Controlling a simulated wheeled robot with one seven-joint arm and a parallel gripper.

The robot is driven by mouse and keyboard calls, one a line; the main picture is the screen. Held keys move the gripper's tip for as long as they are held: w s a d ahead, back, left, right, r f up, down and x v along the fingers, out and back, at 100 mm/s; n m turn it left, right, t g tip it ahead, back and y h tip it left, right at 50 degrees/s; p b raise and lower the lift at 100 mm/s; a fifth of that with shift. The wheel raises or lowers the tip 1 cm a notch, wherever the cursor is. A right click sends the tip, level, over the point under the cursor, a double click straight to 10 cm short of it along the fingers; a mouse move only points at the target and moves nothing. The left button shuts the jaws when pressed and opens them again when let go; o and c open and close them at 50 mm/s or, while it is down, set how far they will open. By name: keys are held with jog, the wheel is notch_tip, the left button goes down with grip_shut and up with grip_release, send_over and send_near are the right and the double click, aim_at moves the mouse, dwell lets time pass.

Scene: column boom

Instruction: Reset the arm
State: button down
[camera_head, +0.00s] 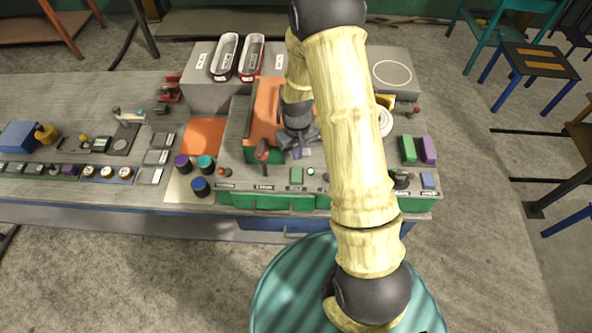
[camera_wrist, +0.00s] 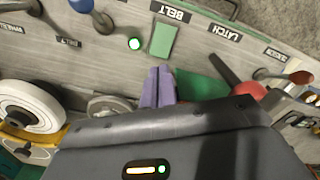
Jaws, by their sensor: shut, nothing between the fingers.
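My gripper (camera_head: 302,153) hangs over the middle of the control bench (camera_head: 440,200), just behind its front row of labels. Its two purple fingers (camera_wrist: 158,88) are together in the wrist view, with nothing held between them. They point toward a green rectangular button (camera_wrist: 162,41) marked BELT, which also shows in the head view (camera_head: 296,175). A small lit button (camera_wrist: 134,43) sits beside it. My arm reaches forward over the bench and hides part of its right middle. I cannot tell how high the fingertips are above the panel.
A red-knobbed lever (camera_head: 262,154) stands close to the left of my gripper. An orange belt (camera_head: 266,105) lies behind it. A white wheel (camera_head: 385,121) is to the right. Two trays (camera_head: 225,57) (camera_head: 251,58) sit on the raised back. Several round knobs (camera_head: 200,186) stand at the left.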

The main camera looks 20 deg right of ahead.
dwell(0.3)
jog(key=s+r+m+t+b, duration=0.2)
jog(key=s+r+b, duration=0.7)
jog(key=s, duration=0.5)
jog(key=shift+s+t, duration=0.2)
jog(key=shift+t, duration=0.1)
jog(key=shift+w, duration=0.1)
jog(key=w+f+n+g+p, duration=0.1)
jog(key=w+n+p, duration=0.4)
jog(key=w+n, duration=0.7)
jog(key=shift+a+f+n, duration=0.4)
jog(key=shift+n, duration=0.6)
